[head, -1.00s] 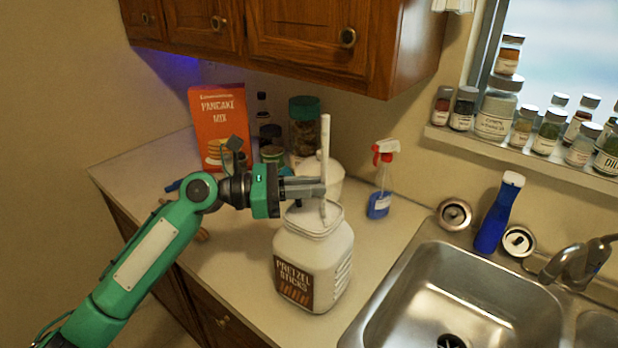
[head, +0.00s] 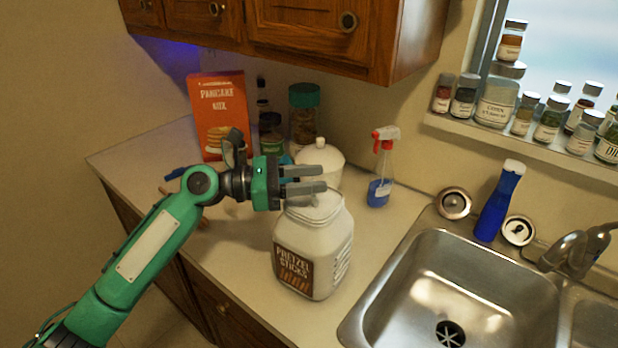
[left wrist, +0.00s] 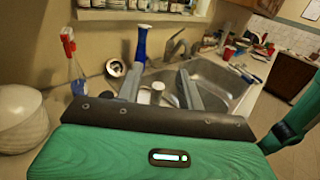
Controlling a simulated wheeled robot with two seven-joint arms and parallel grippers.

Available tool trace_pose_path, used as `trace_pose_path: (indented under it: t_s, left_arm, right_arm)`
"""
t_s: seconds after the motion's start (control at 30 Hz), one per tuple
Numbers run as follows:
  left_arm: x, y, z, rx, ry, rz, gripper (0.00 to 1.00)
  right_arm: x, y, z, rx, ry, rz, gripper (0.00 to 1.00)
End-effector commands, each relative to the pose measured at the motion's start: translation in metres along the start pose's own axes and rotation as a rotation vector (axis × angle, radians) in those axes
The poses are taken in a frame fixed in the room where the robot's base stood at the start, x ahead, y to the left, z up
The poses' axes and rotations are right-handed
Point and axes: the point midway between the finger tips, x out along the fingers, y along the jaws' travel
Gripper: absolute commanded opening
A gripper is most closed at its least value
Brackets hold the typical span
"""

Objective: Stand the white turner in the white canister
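The white canister (head: 328,243) with the pretzel sticks label stands upright on the counter, its mouth facing up. My left gripper (head: 322,180) is just above and behind its mouth, fingers apart, with nothing seen between them in the head view. The left wrist view also shows the two fingers (left wrist: 160,88) spread. I cannot make out the white turner in the head view now; the canister's inside is hidden by its wall and rim. A small pale shape shows between the fingers in the left wrist view, but I cannot tell what it is. My right gripper is not in view.
A white lidded pot (head: 322,157) stands close behind the gripper. A spray bottle (head: 381,170), a pancake mix box (head: 218,115) and a green-lidded jar (head: 304,118) stand behind. The sink (head: 470,290) is at right, a blue bottle (head: 497,205) behind it. Cabinets (head: 310,30) hang above.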

Motion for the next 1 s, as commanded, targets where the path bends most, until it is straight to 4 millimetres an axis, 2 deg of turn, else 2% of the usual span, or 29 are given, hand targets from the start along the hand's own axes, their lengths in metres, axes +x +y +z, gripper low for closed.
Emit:
trace_pose_path:
  t_s: [0.13, 0.23, 0.5, 0.7, 0.83, 1.0]
  left_arm:
    - [-0.007, 0.001, -0.001, 0.0, 0.0, 0.002, 0.38]
    - [-0.021, 0.001, -0.003, 0.0, 0.002, 0.002, 0.38]
    - [-0.083, 0.001, -0.005, -0.001, 0.003, 0.004, 0.38]
    - [-0.12, 0.001, -0.003, 0.0, 0.001, 0.003, 0.38]
    - [-0.133, 0.0, -0.002, -0.001, 0.001, 0.001, 0.38]
    - [-0.138, 0.0, -0.001, 0.0, 0.0, 0.0, 0.38]
  right_arm:
    - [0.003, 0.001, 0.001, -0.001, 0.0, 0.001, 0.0]
    - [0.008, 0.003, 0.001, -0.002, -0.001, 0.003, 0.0]
    - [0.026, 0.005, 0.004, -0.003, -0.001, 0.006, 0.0]
    - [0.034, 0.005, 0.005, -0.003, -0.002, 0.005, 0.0]
    - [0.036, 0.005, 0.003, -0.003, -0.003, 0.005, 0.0]
    - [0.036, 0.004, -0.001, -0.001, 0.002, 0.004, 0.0]
